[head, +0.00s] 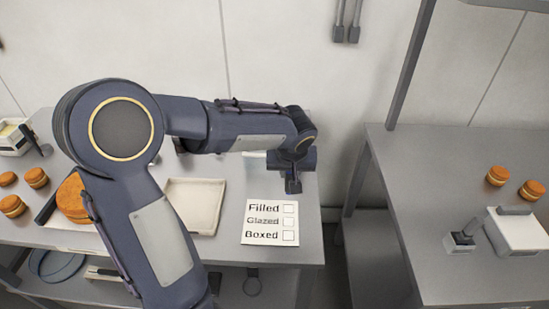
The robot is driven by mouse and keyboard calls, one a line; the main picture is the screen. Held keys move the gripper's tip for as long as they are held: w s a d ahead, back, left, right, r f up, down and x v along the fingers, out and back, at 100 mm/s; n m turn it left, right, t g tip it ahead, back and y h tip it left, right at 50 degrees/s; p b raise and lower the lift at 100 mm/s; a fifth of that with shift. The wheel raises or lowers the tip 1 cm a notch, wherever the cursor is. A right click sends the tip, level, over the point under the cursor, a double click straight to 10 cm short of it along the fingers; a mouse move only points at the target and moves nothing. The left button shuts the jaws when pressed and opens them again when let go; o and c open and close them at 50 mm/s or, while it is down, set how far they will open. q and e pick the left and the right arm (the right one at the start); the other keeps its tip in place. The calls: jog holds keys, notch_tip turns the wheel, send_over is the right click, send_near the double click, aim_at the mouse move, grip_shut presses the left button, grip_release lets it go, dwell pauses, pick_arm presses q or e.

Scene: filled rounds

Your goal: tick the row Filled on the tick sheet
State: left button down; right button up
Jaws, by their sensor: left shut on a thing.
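The tick sheet (262,222) lies at the right front of the left table, with rows Filled, Glazed and Boxed. Each row has a box at its right end, and I see no mark in any of them. My left gripper (293,187) points down just above the sheet's top right corner, close to the Filled box (288,209). It is shut on a small dark thing, mostly hidden by the jaws; I cannot tell whether it touches the sheet. My right gripper is not in view.
A pale empty tray (194,203) lies left of the sheet. Filled rounds (36,178) and a large brown round (72,196) are at the left. A second table (430,190), across a gap, holds two rounds (497,176) and a white box (520,230).

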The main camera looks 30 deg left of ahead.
pick_arm(q)
jog(key=shift+d+f+b, duration=0.25)
jog(key=shift+f+b, duration=0.25)
jog(key=shift+f, duration=0.1)
notch_tip(320, 180, down, 3)
jog(key=shift+a+r+b, duration=0.1)
jog(key=shift+a+b, duration=0.05)
jog(key=shift+b, duration=0.75)
jog(key=shift+f+b, duration=0.55)
jog(key=shift+f, duration=0.4)
jog(key=shift+f+b, duration=0.45)
jog(key=shift+b, duration=0.1)
jog(key=shift+f+b, duration=0.1)
jog(key=shift+b, duration=0.25)
dwell(0.8)
jog(key=shift+r+p, duration=2.2)
jog(key=shift+r, duration=1.35)
